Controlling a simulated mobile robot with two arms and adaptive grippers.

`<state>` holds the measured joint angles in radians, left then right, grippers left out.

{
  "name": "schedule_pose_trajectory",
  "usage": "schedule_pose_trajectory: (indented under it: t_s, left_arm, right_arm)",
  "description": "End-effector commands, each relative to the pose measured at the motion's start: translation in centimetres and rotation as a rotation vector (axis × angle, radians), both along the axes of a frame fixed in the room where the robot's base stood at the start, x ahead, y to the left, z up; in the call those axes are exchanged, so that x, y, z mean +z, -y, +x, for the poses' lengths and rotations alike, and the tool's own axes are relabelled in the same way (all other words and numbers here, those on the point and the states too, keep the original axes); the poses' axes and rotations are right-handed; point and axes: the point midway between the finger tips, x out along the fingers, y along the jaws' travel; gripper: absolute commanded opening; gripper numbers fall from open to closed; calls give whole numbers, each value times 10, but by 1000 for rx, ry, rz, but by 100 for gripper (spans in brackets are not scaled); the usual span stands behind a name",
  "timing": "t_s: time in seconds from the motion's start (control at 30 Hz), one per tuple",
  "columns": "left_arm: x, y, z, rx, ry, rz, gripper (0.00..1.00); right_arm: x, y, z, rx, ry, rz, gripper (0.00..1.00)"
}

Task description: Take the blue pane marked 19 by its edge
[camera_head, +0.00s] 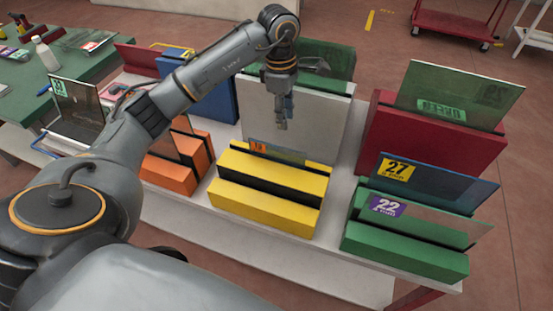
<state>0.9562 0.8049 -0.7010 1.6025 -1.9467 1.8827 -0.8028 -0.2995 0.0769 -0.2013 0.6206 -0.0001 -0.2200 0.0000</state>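A small bluish pane (291,154) stands in the slot of the yellow block (265,203), near the middle of the view. Its orange label (258,147) bears a number that looks like 19 but is too small to read surely. Only its upper strip shows above the block. My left gripper (281,124) points down just above the pane's top edge, in front of the light grey block. A gap seems to remain between fingertips and pane, though depth is hard to judge. The fingers are too small to tell whether they are open or shut. My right gripper is not in view.
Green block (405,247) at right holds panes marked 27 (440,184) and 22 (425,220). Behind it a red block (429,140) holds a green pane (459,95). The light grey block (310,118) stands behind the yellow one. Orange block (172,175) stands left, near my arm.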

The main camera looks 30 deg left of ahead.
Motion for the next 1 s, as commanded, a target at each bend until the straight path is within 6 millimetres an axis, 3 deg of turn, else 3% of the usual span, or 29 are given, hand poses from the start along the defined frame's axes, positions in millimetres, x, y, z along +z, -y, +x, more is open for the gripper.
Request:
schedule_pose_trajectory:
  t_s: [0.1,0.2,0.5,0.77,1.0]
  left_arm:
    - [4,-21,-3,15,-27,71,30]
    - [-8,-25,-5,18,-38,84,30]
    - [-64,-23,-6,18,-36,79,30]
    - [-83,-21,-7,15,-33,78,30]
    - [-117,-17,-12,18,-34,76,30]
  right_arm:
    - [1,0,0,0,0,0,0]
    - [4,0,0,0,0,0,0]
    - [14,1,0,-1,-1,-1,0]
    - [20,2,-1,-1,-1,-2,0]
    - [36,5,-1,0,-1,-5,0]
